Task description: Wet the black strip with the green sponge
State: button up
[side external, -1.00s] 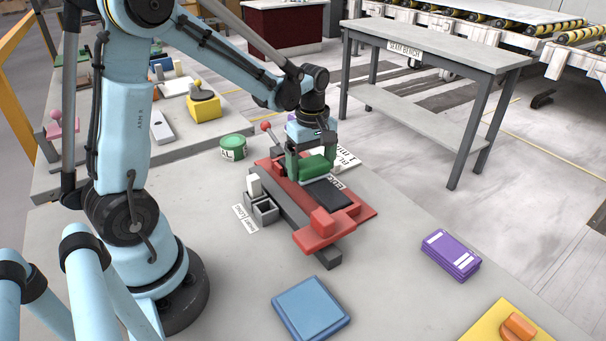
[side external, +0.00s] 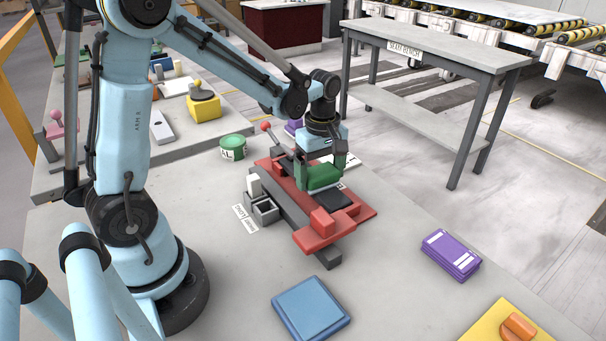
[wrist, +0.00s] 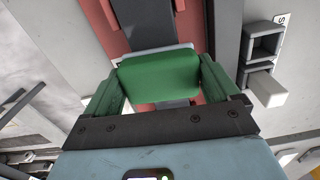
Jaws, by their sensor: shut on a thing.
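The green sponge (side external: 321,177) is held between the two fingers of my gripper (side external: 322,172). In the wrist view the sponge (wrist: 160,77) fills the space between the green fingertips of my gripper (wrist: 160,85). The black strip (side external: 336,203) lies on the red fixture (side external: 362,212). The sponge is over the far end of the strip and hides part of it. In the wrist view the strip (wrist: 148,22) runs out beyond the sponge. I cannot tell whether the sponge touches the strip.
A red block (side external: 322,222) stands at the near end of the fixture. Small grey bins (side external: 265,212) sit at its left, and a green tin (side external: 232,148) is farther back. A blue pad (side external: 311,308) and a purple stack (side external: 450,256) lie nearer, with clear slab between.

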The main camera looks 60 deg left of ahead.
jog(key=shift+a, duration=3.25)
jog(key=shift+d, duration=1.85)
jog(key=shift+d+f, duration=0.1)
jog(key=shift+d, duration=1.7)
jog(key=shift+a, duration=3.7)
jog(key=shift+d, duration=1.95)
jog(key=shift+d, duration=1.85)
